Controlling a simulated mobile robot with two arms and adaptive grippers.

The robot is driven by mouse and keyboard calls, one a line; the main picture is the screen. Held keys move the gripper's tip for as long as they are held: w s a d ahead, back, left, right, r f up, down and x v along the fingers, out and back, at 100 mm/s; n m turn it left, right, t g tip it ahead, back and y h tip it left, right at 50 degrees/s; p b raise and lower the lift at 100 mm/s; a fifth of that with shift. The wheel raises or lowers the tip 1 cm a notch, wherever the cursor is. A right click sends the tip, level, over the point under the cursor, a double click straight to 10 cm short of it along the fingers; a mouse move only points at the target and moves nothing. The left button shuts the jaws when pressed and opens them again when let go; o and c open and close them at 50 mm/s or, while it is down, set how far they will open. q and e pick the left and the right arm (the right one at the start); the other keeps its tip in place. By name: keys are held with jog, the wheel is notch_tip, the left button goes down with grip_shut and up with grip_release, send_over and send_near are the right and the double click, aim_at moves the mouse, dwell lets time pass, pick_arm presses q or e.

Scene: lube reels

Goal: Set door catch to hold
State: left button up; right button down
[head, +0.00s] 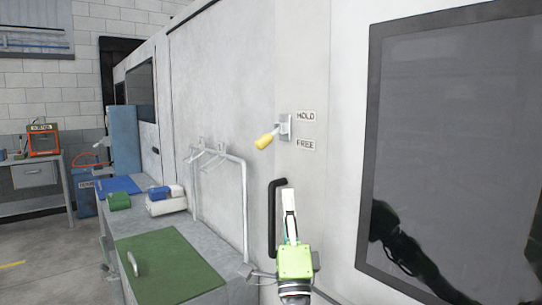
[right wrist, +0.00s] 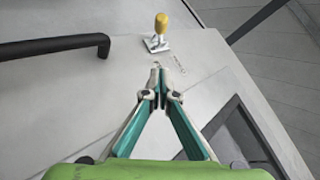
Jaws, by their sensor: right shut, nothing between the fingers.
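The door catch is a small metal plate (head: 286,127) on the pale door, with a short lever ending in a yellow grip (head: 265,141). The lever sticks out to the left and slightly down, its grip near the height of the FREE label (head: 305,145). The HOLD label (head: 306,115) is above that. My right gripper (head: 289,193) is shut and empty, below the catch and in front of the black door handle. In the right wrist view its fingertips (right wrist: 160,84) point toward the catch's yellow grip (right wrist: 161,23), apart from it. My left gripper is out of view.
The black vertical handle (head: 272,225) is just left of my right gripper; it also shows in the right wrist view (right wrist: 50,48). A dark window (head: 460,130) is at right. A bench with a green mat (head: 165,265) and a metal rail (head: 243,205) stands at left.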

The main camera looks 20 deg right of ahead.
jog(key=p, duration=0.3)
send_near(270, 137)
jog(key=w+d+r, duration=0.1)
jog(key=d, duration=0.3)
jog(key=w+a+r, duration=0.2)
jog(key=w, duration=0.1)
jog(key=shift+w+a+p, duration=0.1)
jog(key=shift+p, duration=0.25)
